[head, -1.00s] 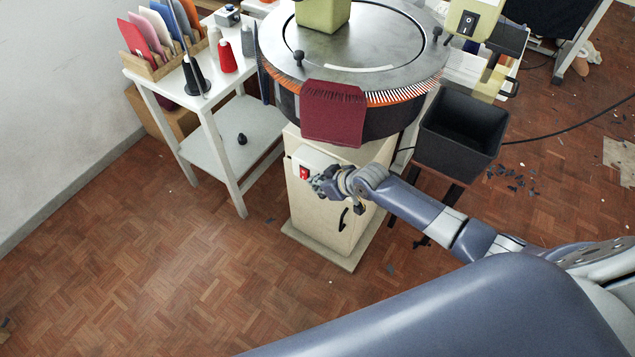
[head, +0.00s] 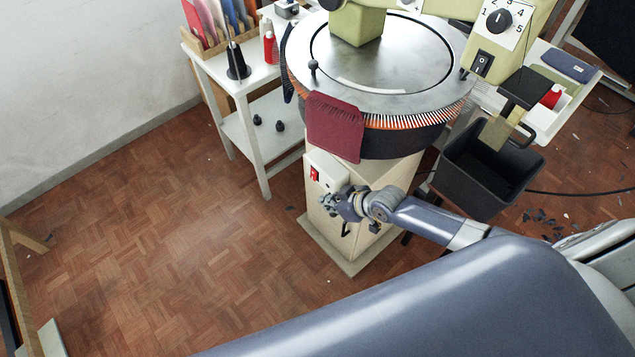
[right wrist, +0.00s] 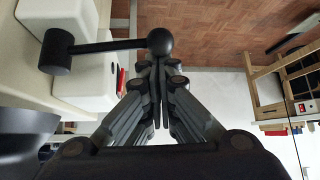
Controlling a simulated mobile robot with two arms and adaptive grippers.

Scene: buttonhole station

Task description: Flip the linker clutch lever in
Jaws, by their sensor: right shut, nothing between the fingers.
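The clutch lever shows in the right wrist view as a black rod (right wrist: 108,46) running from a dark hub (right wrist: 57,50) to a round black knob (right wrist: 160,42). My right gripper (right wrist: 160,66) is shut and empty, its fingertips right at the knob; I cannot tell whether they touch it. In the head view my right gripper (head: 333,204) is in front of the cream machine pedestal (head: 350,243), below and right of the red switch (head: 314,173). The lever cannot be made out there. My left gripper is not in view.
The round linker dial (head: 385,62) with its needle ring overhangs the pedestal, and a maroon knitted piece (head: 335,127) hangs from it. A black bin (head: 488,170) stands right. The parquet floor in front is clear.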

